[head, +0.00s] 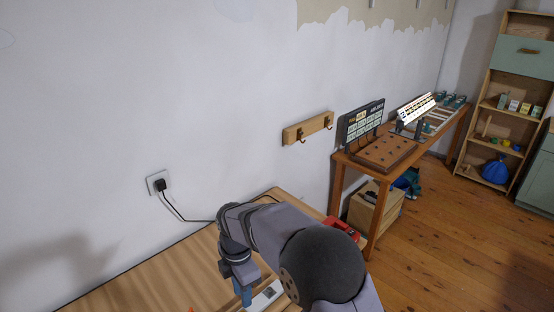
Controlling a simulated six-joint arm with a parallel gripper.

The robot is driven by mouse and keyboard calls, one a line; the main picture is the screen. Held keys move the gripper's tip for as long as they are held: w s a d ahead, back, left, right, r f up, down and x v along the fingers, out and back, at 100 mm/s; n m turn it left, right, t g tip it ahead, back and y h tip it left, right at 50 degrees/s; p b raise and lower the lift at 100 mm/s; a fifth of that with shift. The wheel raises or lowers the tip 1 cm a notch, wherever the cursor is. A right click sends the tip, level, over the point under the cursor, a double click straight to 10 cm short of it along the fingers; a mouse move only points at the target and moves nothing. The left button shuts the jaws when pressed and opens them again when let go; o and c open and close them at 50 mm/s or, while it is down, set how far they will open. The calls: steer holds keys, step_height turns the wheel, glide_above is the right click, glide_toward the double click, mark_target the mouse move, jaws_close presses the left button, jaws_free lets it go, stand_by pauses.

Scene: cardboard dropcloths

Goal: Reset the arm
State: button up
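My arm reaches in from the bottom of the head view and bends down over a wooden table (150,280). My gripper (243,297) hangs at its end and points downward, with a blue finger part showing. The fingertips are near the bottom edge of the picture, and whether they are apart or closed does not show. A white flat object with a dark patch (268,294) is just right of the gripper, partly hidden by my arm. No object is visibly held.
A red object (342,228) shows behind my arm. A wall socket with a black plug (159,185) has a cable running toward the table. A wooden hook rack (308,128) is on the wall. A side table with a pegboard (385,152) stands right. The table's left part looks clear.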

steer(key=s+d+f+m+b, duration=0.2)
steer(key=s+d+m, duration=0.7)
steer(key=d+m, duration=0.3)
steer(key=s+d+f+m+b, duration=0.2)
steer(key=s+d+m, duration=0.7)
steer(key=d+m, duration=0.3)
steer(key=shift+d+m+b, duration=0.15)
steer(key=shift+m+b, duration=0.15)
steer(key=shift+m, duration=0.1)
stand_by(1.5)
